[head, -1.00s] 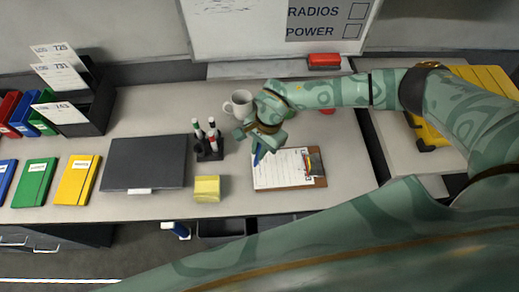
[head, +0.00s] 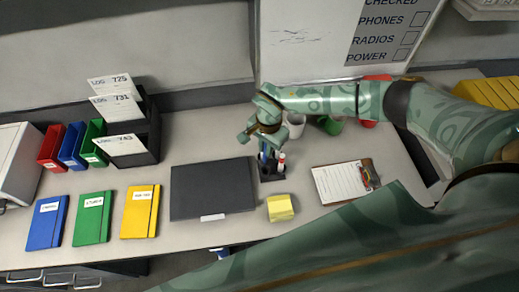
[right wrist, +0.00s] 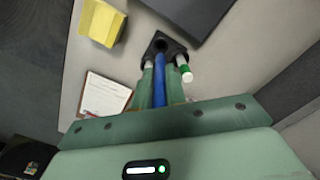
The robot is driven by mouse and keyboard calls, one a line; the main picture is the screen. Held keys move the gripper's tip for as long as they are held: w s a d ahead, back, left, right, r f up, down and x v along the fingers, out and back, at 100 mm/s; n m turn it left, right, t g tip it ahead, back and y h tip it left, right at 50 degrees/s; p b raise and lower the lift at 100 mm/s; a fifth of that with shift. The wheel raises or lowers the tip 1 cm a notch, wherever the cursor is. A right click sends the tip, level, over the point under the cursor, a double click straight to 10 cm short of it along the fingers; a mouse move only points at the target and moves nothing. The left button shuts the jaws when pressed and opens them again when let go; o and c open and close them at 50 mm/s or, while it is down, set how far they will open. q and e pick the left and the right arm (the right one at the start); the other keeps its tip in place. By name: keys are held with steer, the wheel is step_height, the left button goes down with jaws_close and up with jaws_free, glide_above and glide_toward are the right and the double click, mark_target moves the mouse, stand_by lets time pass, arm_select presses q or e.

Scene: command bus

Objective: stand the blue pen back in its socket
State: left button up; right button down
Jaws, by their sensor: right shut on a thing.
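My right gripper (head: 264,138) is shut on the blue pen (right wrist: 159,82) and holds it point toward the black pen holder (head: 279,175). In the right wrist view the pen runs between the fingers (right wrist: 165,108), and its far end is at the holder (right wrist: 176,52). I cannot tell whether its tip is inside a socket. A dark open hole shows in the holder just beyond the tip. In the head view the gripper partly hides the holder. My left gripper is not in view.
A yellow note pad (head: 280,208) and a clipboard (head: 340,184) lie near the holder. A dark closed laptop-like slab (head: 212,188) lies to its left. A white mug (head: 296,124) stands behind the gripper. Upright folders (head: 72,145) and a black file rack (head: 150,128) stand further left.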

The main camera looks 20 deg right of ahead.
mark_target(265, 160)
steer(key=shift+w+a, duration=0.1)
steer(key=shift+a, duration=0.1)
steer(key=shift+d+f+h, duration=0.3)
steer(key=shift+f+b, duration=0.2)
steer(key=shift+b, duration=0.25)
steer(key=shift+a+f+b, duration=0.15)
steer(key=shift+f+b, duration=0.4)
steer(key=shift+f, duration=0.15)
steer(key=shift+f+b, duration=0.65)
steer(key=shift+f, duration=0.1)
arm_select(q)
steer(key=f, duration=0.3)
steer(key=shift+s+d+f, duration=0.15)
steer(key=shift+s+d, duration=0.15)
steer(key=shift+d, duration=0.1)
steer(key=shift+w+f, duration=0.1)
arm_select(e)
steer(key=shift+f, duration=0.2)
